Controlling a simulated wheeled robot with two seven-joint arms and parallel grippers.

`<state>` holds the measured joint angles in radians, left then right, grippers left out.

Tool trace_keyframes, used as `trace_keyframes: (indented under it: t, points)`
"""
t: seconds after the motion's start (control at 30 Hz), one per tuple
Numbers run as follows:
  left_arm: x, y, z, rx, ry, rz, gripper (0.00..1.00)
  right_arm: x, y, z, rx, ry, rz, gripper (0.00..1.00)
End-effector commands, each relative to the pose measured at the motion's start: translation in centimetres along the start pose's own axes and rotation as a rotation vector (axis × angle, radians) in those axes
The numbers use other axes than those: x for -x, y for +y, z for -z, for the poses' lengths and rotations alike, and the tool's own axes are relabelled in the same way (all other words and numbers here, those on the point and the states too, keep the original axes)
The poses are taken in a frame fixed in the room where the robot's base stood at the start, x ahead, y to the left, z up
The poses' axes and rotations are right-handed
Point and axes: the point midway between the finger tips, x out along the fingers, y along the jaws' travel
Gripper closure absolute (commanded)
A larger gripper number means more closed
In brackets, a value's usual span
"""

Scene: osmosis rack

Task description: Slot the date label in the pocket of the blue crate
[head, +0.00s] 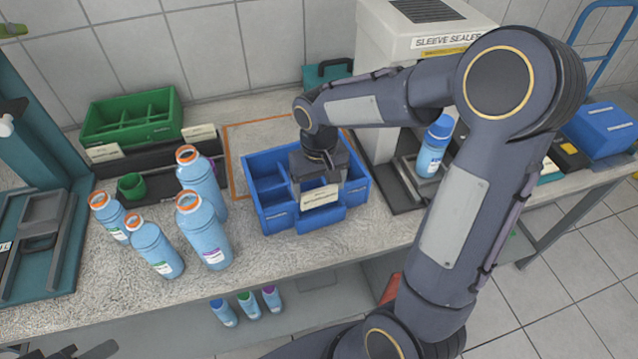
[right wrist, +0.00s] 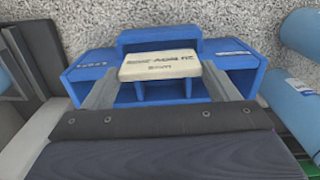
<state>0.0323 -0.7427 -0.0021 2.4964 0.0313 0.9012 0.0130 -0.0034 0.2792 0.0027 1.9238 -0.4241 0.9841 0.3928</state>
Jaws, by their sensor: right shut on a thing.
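The blue crate (head: 262,213) stands on the worktop, with open compartments and a pocket (head: 320,217) jutting from its front wall. My right gripper (head: 319,191) is shut on the cream date label (head: 321,198), over the front of the crate. The right wrist view shows the label (right wrist: 160,66) held between the two fingers, printed face visible. The pocket (right wrist: 160,38) lies just beyond it there. The label looks above the pocket rather than in it; its lower edge's contact cannot be told. A dark part at the head view's bottom left may be my left gripper.
Several blue bottles (head: 205,235) with orange rims stand left of the crate. A green divided crate (head: 130,120) is at the back left. The sleeve sealer (head: 400,40) with a blue bottle (head: 434,147) stands to the right. Worktop in front of the crate is clear.

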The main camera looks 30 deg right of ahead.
Motion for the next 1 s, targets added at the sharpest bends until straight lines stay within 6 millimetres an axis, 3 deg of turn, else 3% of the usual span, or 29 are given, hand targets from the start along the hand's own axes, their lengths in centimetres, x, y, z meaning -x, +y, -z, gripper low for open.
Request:
trace_keyframes:
  t: [1.0]
  points:
    - [-0.9,-0.4,-0.4,0.0,0.0,0.0,0.64,-1.3,0.0,0.0,0.0,0.0,0.0,0.41]
